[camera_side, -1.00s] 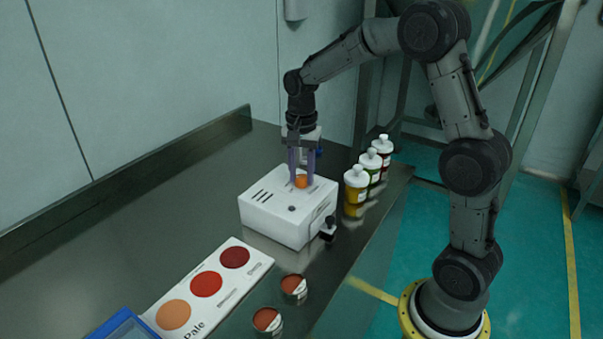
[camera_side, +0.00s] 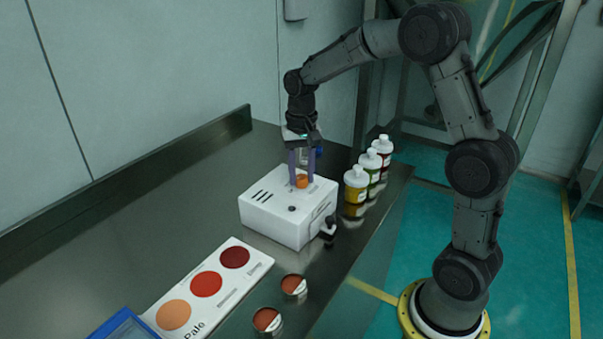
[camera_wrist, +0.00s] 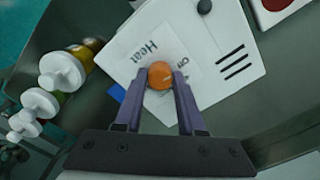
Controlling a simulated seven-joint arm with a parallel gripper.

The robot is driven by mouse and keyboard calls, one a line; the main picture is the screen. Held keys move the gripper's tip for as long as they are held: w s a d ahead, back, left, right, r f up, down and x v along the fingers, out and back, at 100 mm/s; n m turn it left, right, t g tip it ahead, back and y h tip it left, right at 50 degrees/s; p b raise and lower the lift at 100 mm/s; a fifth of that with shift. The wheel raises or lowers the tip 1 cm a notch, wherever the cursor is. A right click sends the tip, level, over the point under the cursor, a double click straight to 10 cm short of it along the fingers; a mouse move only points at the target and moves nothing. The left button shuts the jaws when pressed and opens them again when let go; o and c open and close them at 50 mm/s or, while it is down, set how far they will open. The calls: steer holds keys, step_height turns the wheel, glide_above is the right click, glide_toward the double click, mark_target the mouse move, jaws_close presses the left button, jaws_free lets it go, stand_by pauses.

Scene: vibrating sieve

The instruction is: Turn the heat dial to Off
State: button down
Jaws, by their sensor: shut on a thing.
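The heat dial is an orange round knob (camera_wrist: 160,76) on top of a white box (camera_wrist: 218,30). In the side view the dial (camera_side: 301,181) sits near the back of the white box (camera_side: 275,222). My gripper (camera_side: 300,178) points down at it, with a purple finger on either side. In the wrist view my gripper (camera_wrist: 158,82) has its fingertips against the dial's sides. The word "Heat" is printed beside the dial, and another label near it is partly covered by a finger. I cannot read which mark the dial points to.
Several white-capped bottles (camera_side: 370,165) stand right of the box. A black lever (camera_side: 328,229) sticks out of its front right side. Two small cups (camera_side: 293,286) and a colour card (camera_side: 238,258) lie in front. A blue tray (camera_side: 124,325) is at the bottom left. The table's left part is clear.

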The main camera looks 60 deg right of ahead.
mark_target(302, 176)
steer(key=shift+r, duration=0.1)
steer(key=c, duration=0.5)
jaws_free()
steer(key=shift+r, duration=6.85)
steer(key=shift+a, duration=0.1)
